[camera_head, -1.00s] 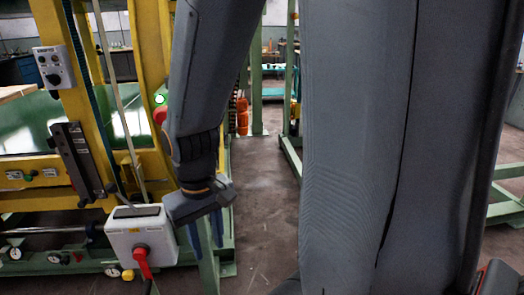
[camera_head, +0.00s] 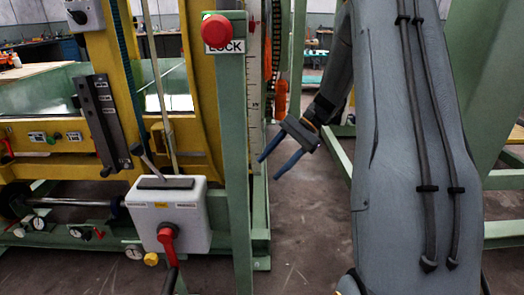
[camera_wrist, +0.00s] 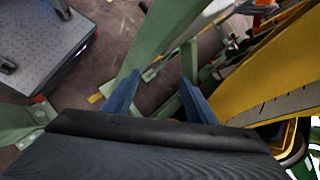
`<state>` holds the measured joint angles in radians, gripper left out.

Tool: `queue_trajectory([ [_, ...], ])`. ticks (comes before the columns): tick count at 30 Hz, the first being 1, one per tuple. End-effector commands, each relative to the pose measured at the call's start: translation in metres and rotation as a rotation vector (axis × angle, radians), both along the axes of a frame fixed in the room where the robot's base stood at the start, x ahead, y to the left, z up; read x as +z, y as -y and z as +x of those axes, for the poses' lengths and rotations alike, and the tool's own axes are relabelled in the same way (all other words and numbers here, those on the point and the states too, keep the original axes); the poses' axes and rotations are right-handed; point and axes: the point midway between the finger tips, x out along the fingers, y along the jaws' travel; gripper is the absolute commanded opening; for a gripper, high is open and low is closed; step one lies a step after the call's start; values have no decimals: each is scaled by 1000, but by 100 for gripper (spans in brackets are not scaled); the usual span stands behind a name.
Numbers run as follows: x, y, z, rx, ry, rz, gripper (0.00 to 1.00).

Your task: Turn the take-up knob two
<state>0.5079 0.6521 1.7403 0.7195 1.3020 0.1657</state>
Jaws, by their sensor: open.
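No label that I can read marks the take-up knob two, so I cannot tell which control it is. A dark knob on a grey box (camera_head: 85,14) shows at the top left, cut by the frame edge. Small red and green controls (camera_head: 65,138) sit on the yellow beam. Several round dials with knobs (camera_head: 38,223) lie low at the left. My gripper (camera_head: 270,168) is open and empty, right of the green post and apart from all these controls. Its two blue fingers also show in the wrist view (camera_wrist: 158,80), with nothing between them.
A green post (camera_head: 236,150) with a red button (camera_head: 216,29) stands left of my gripper. A white switch box with a red handle (camera_head: 167,235) juts out at the lower left. Bare floor (camera_head: 305,225) lies below my gripper. The wrist view shows a yellow beam (camera_wrist: 275,75) close at right.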

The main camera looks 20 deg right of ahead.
Motion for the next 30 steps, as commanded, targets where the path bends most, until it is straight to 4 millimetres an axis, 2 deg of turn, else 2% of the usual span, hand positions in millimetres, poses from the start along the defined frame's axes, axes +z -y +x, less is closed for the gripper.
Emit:
queue_trajectory([
  [1, -18, 12, 27, -57, 12, 79, 51],
  [3, -22, 27, 59, -127, 37, 195, 51],
  [7, -22, 60, 106, -224, 107, 393, 51],
  [12, -16, 100, 140, -286, 204, 580, 51],
  [18, -8, 128, 155, -312, 282, 699, 51],
  [23, -4, 123, 161, -313, 296, 719, 51],
  [30, -4, 89, 175, -311, 295, 718, 51],
])
